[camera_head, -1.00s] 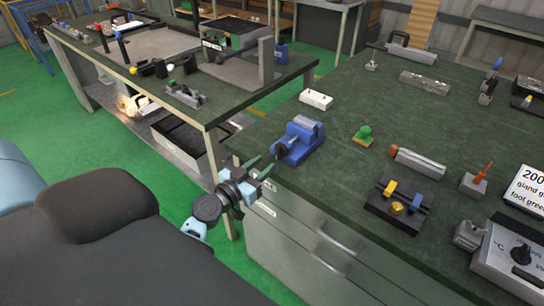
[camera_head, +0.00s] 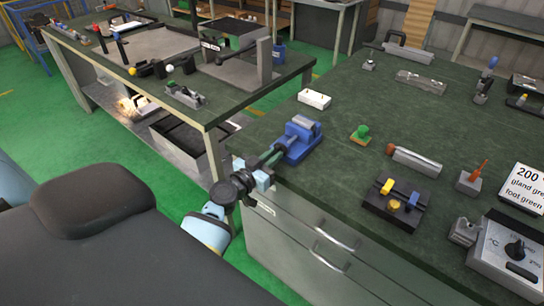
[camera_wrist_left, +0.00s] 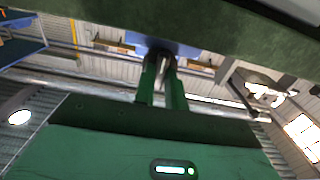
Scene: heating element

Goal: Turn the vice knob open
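The blue vice (camera_head: 299,140) sits near the front left corner of the right workbench, with a grey cylinder lying in its jaws. Its knob end faces the front edge, toward my left gripper (camera_head: 271,157). The gripper's green fingers are close together at the knob end and cover most of it. In the left wrist view, the fingers (camera_wrist_left: 162,84) lie on either side of a small grey part, the knob (camera_wrist_left: 160,58), and appear closed on it. Blue of the vice (camera_wrist_left: 178,47) shows just beyond. My right gripper is in neither view.
On the green bench top (camera_head: 330,170) stand a white block (camera_head: 314,99), a green-handled stamp (camera_head: 361,134), a metal cylinder (camera_head: 414,160) and a black fixture (camera_head: 396,203). A dial unit (camera_head: 512,254) is at front right.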

